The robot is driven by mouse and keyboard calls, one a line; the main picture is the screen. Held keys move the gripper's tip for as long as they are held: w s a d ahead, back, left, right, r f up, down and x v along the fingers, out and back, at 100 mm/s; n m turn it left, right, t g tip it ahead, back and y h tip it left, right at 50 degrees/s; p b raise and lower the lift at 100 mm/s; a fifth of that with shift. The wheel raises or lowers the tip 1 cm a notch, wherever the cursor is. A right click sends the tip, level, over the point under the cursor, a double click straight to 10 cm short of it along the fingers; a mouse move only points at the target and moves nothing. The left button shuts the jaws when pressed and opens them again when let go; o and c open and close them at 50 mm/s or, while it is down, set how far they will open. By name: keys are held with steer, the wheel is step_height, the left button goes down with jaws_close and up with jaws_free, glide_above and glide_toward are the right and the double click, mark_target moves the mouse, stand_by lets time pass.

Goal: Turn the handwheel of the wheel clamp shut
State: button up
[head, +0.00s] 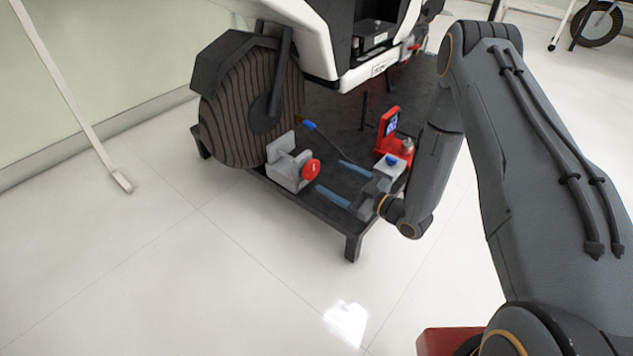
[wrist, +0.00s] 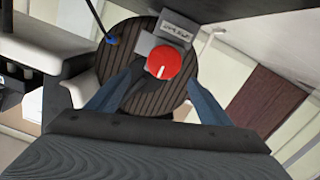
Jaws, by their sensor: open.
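The wheel clamp (head: 284,160) is a grey block with an upright jaw beside the large ribbed wheel (head: 235,110) on the dark platform. Its red handwheel (head: 311,170) faces my gripper (head: 330,175). My gripper's two blue fingers are spread wide and empty, pointing at the handwheel from a short distance. In the wrist view, the round red handwheel (wrist: 171,65) with a white line mark lies ahead, between the directions of the two fingers. The grey clamp body (wrist: 152,42) shows behind it. Contact between fingers and handwheel is not visible.
A red stand with a blue screen (head: 391,130) is on the platform behind my gripper. A blue-tipped lever (head: 310,125) rises near the clamp. White bodywork (head: 365,75) overhangs above. The floor (head: 180,260) in front of the platform is clear.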

mark_target(314, 170)
steer(key=shift+y, duration=0.3)
steer(key=b+x, duration=0.1)
steer(key=x, duration=0.1)
steer(key=b+x, duration=0.1)
steer(key=x, duration=0.2)
steer(key=f+b+x, duration=0.1)
steer(key=x, duration=0.1)
steer(key=shift+a+f+b, duration=0.1)
steer(key=shift+a+b, duration=0.25)
steer(key=shift+a, duration=0.15)
steer(key=c, duration=1)
